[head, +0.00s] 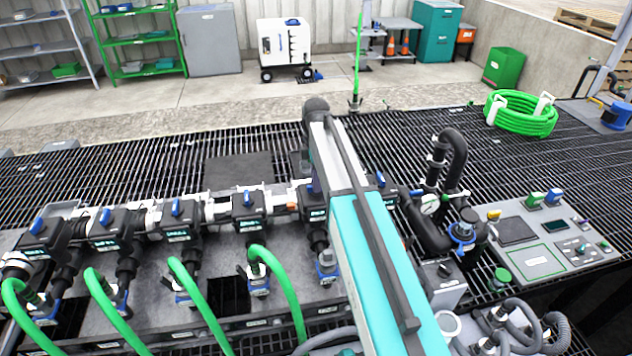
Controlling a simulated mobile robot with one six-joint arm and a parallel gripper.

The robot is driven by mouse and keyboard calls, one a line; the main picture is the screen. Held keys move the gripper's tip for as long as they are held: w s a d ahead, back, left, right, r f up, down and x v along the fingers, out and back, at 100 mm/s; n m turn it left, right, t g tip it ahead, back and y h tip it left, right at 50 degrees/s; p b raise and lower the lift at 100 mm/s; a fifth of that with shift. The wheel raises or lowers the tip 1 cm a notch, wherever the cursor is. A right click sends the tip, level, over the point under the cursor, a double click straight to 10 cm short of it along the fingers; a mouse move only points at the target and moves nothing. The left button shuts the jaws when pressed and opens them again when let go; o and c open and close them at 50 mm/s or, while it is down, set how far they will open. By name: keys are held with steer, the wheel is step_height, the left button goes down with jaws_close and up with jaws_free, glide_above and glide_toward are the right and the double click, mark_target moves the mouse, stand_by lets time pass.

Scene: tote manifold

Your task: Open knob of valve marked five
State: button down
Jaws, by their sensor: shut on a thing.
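A row of dark valve bodies with blue knobs runs across the manifold in the head view. From the left, knobs show at the first valve (37,225), second valve (105,217), third valve (176,208) and fourth valve (248,198). The fifth valve from the left (316,213) is partly covered by my arm. Another blue knob (381,179) shows just right of my arm. The valve labels are too small to read surely. My arm reaches over the row from the lower right, and its end is hidden behind its own link around the fifth valve. I cannot make out my gripper's fingers.
Green hoses (204,305) arch from the front of the manifold. A coiled green hose (522,113) lies at the back right. The black grating behind the valves is mostly clear.

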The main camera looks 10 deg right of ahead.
steer(key=shift+a, duration=0.15)
steer(key=c, duration=1.8)
jaws_free()
steer(key=shift+r, duration=0.15)
step_height(320, 180, up, 14)
steer(key=b, duration=0.3)
steer(key=shift+f, duration=0.25)
steer(key=shift+r, duration=0.1)
